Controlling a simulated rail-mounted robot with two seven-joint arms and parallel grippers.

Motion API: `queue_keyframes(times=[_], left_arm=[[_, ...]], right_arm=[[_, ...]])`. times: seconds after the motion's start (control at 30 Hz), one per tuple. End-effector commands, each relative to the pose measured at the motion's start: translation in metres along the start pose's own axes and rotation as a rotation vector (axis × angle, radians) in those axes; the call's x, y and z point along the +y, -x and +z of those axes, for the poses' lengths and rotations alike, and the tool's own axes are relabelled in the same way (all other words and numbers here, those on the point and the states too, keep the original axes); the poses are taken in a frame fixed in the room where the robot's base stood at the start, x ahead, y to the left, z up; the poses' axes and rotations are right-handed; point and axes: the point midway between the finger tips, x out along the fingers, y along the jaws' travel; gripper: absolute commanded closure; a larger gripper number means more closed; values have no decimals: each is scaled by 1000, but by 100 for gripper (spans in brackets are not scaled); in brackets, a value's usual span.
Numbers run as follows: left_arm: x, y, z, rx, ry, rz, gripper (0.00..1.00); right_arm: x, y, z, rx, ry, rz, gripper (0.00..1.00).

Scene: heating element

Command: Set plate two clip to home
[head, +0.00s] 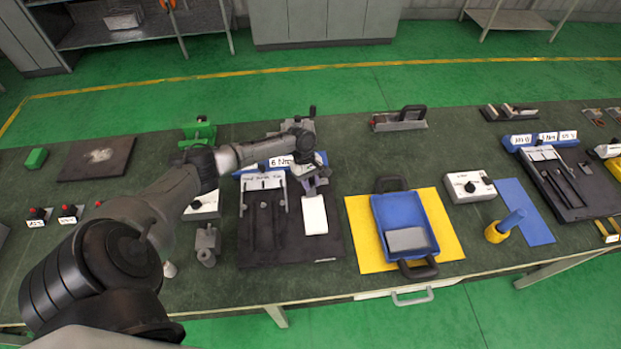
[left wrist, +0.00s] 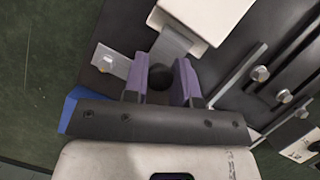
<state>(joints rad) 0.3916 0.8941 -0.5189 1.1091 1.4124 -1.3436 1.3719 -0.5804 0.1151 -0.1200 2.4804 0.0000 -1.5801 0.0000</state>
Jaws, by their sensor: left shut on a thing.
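My left gripper (head: 317,183) reaches over the black fixture board (head: 290,249), at the upper end of a white block (head: 314,216). In the left wrist view its two purple fingers (left wrist: 163,82) are closed around a small clip with a dark round knob (left wrist: 160,78). A grey metal tab (left wrist: 174,42) runs from the clip area towards the white block (left wrist: 210,15). The fingers hide part of the clip, and I cannot read which plate it belongs to. My right gripper is not in view.
Thin metal rods (head: 262,215) lie on the board left of the white block. A blue tray (head: 404,218) sits on a yellow mat (head: 450,228) to the right. A white control box (head: 470,186) and a second fixture board (head: 565,184) stand farther right.

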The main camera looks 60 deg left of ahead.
Motion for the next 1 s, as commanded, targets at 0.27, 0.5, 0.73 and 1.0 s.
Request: queue_keyframes(times=[0.27, 0.5, 0.73, 1.0], left_arm=[[1, 1, 4, -9, -5, -3, 62], [0, 1, 2, -6, -3, -2, 50], [0, 7, 2, -4, -3, -1, 50], [1, 53, 1, -3, -2, 0, 50]], right_arm=[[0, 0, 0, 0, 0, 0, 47], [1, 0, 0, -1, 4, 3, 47], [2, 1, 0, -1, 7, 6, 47], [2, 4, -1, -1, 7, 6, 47]])
